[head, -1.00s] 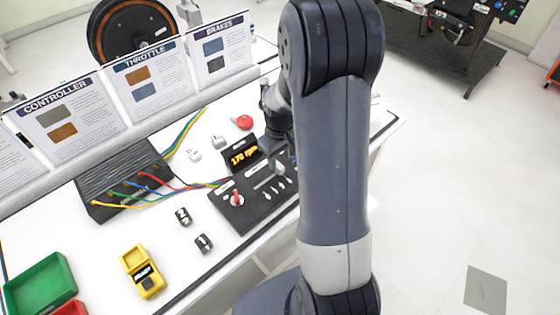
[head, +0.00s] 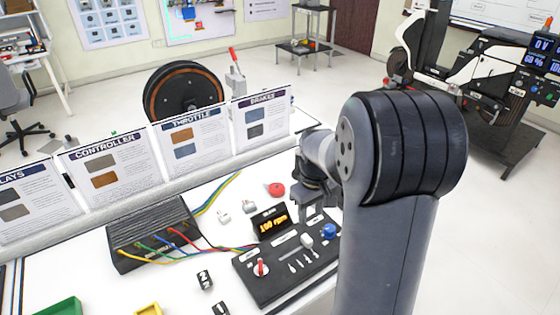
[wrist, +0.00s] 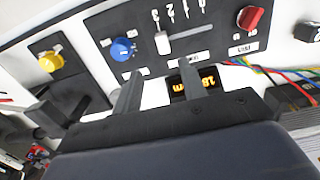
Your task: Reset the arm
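My arm rises at the right of the head view and bends down toward the bench. My gripper (head: 312,208) hangs over the far edge of a black control panel (head: 262,283), partly hidden by my wrist. In the wrist view, the two dark fingers of my gripper (wrist: 160,70) are apart with nothing between them. Beyond them are a blue knob (wrist: 122,49), a white slider handle (wrist: 162,43) and a red knob (wrist: 251,18). The lit orange display (wrist: 193,84) is partly hidden behind one finger.
The bench also holds a black controller box (head: 155,235) with coloured cables, a red button (head: 275,189) and small black switches (head: 205,280). Upright information cards (head: 115,172) and a wheel (head: 183,90) stand behind. A yellow knob (wrist: 50,61) shows in the wrist view.

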